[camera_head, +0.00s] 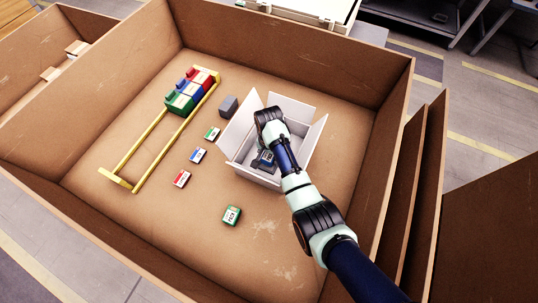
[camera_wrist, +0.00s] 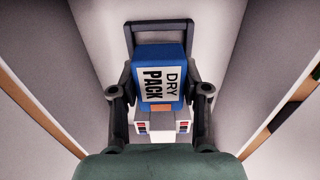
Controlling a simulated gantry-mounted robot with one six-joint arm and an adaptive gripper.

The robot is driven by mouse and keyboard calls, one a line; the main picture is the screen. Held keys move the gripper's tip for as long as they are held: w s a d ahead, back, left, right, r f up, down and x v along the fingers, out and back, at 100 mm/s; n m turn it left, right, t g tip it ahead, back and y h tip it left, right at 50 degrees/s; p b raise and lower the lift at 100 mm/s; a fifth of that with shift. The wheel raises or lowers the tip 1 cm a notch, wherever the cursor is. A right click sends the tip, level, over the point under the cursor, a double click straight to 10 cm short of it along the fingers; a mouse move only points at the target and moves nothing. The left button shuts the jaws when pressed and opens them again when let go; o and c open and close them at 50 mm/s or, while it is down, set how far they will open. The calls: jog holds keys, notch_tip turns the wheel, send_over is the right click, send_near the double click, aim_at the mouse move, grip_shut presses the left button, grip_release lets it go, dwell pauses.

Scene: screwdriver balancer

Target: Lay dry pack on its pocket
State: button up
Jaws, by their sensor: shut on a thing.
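The dry pack (camera_wrist: 160,78) is a blue block with a white label reading DRY PACK. In the wrist view it sits between the two fingers of my gripper (camera_wrist: 160,100), which is shut on it. A dark rectangular frame (camera_wrist: 158,25) shows behind the pack, and a pale grey part with small red and blue marks (camera_wrist: 160,124) lies under its near end. In the head view my gripper (camera_head: 268,145) reaches down into an open white box (camera_head: 240,140), with blue and dark parts (camera_head: 264,161) showing below it. I cannot tell which part is the pocket, nor whether the pack touches it.
The white box's raised flaps stand close around my gripper. To its left are a grey block (camera_head: 228,106), small green (camera_head: 212,133), blue (camera_head: 198,155) and red (camera_head: 181,178) labelled pieces, and a yellow rack (camera_head: 148,146) with coloured bins. A green pack (camera_head: 231,215) lies in front.

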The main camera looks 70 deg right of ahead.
jog(key=shift+f+b, duration=0.5)
jog(key=shift+f, duration=0.45)
jog(key=shift+s+a+f, duration=0.1)
jog(key=shift+a+f, duration=0.05)
jog(key=shift+f, duration=0.45)
jog(key=o, duration=1.2)
jog(key=shift+o, duration=0.2)
jog(key=shift+r, duration=0.1)
jog(key=shift+r, duration=0.1)
notch_tip(320, 180, up, 12)
jog(key=shift+f, duration=0.1)
